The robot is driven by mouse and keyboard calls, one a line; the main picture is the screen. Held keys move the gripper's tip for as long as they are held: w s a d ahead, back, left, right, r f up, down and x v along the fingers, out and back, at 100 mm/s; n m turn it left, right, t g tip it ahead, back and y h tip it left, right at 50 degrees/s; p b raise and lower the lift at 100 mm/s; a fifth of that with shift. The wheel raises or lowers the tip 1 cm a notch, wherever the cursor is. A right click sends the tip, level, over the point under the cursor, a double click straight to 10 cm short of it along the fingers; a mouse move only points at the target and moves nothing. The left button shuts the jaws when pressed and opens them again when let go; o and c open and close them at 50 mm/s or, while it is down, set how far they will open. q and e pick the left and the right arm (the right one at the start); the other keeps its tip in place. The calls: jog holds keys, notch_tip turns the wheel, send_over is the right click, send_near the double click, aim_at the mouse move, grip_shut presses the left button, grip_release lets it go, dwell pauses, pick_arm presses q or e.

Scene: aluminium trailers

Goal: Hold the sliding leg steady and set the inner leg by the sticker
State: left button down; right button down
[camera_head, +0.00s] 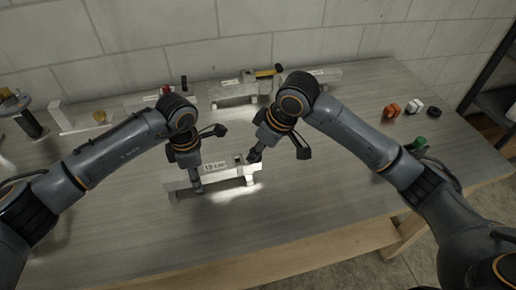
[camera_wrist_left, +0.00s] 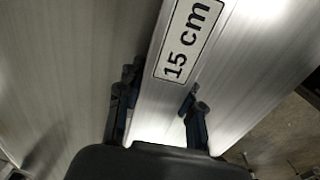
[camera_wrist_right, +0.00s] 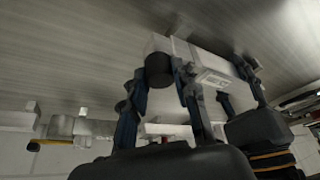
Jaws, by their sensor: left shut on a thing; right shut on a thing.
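The aluminium sliding leg (camera_head: 180,185) lies on the table in the head view. Its white sticker (camera_head: 215,166) reads "15 cm" and also shows large in the left wrist view (camera_wrist_left: 188,40). My left gripper (camera_head: 196,187) is shut on the sliding leg, one finger on each side, close to the sticker; it shows in the left wrist view (camera_wrist_left: 160,112). My right gripper (camera_head: 252,160) is at the leg's right end. In the right wrist view, the right gripper (camera_wrist_right: 162,95) is shut on the end with a dark round part (camera_wrist_right: 158,70), seemingly the inner leg; the exact contact is partly hidden.
Behind stands another aluminium piece (camera_head: 230,90) with a yellow-and-black part (camera_head: 268,72). An orange (camera_head: 391,110), a white (camera_head: 414,106) and a green object (camera_head: 420,143) lie at the right. A dark spool-like stand (camera_head: 28,120) is at the left. The table front is clear.

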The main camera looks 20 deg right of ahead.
jog(key=shift+d, duration=2.65)
jog(key=shift+a, duration=0.1)
jog(key=c, duration=1)
grip_release()
jog(key=v, duration=1.2)
pick_arm(q)
jog(key=c, duration=0.8)
grip_release()
